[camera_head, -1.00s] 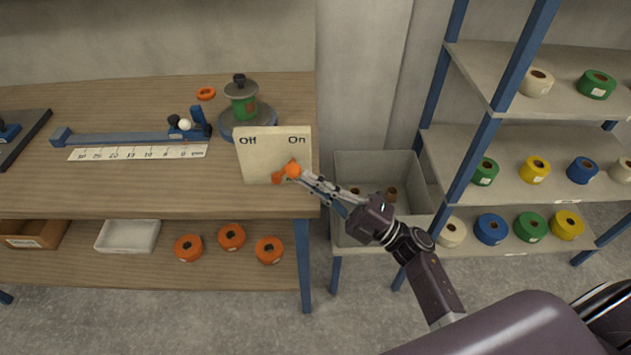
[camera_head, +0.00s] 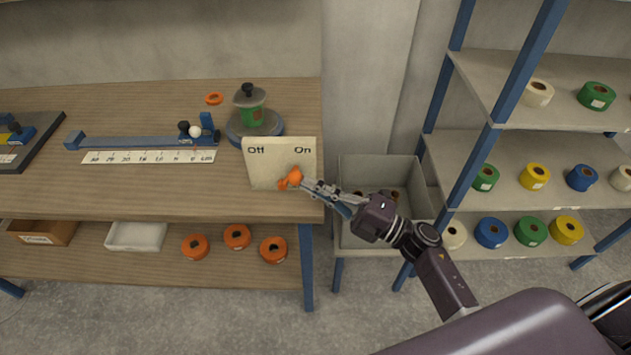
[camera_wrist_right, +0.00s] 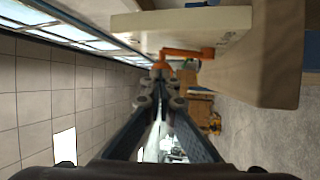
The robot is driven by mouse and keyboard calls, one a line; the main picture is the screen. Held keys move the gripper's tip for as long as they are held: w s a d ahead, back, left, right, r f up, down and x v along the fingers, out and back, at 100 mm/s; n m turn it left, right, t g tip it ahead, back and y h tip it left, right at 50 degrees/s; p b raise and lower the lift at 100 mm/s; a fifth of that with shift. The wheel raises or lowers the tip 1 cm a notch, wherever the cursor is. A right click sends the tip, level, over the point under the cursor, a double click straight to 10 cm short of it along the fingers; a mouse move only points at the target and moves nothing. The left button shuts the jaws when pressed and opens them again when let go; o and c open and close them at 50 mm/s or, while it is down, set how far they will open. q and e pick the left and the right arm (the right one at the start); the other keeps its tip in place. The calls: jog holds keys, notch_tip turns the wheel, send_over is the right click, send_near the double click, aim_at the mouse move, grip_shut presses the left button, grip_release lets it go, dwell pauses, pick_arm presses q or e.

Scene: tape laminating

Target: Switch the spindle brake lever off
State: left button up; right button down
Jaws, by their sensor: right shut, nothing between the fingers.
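The spindle brake panel (camera_head: 264,164) is a cream plate marked "Off" on the left and "On" on the right, at the bench's front right corner. Its orange brake lever (camera_head: 291,178) stands at the panel's lower middle, its end close to my right fingertips. My right gripper (camera_head: 312,187) is shut with nothing between its fingers, just right of the lever. In the right wrist view the orange lever (camera_wrist_right: 190,53) shows beyond the closed fingertips (camera_wrist_right: 160,70), beside the cream panel (camera_wrist_right: 190,22). I cannot tell whether they touch. My left gripper is out of view.
Behind the panel, a green roll sits on the spindle (camera_head: 253,114). A blue ruler guide (camera_head: 135,142) lies on the bench (camera_head: 180,195).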

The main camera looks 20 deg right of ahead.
jog(key=w+a+r+n+g+h+p, duration=0.1)
jog(key=w+a+r+p, duration=0.1)
jog(key=a+p, duration=0.3)
jog(key=shift+w+a+r+g+p, duration=0.35)
jog(key=shift+a+r, duration=0.35)
jog(key=shift+a, duration=1.2)
jog(key=shift+w, duration=0.1)
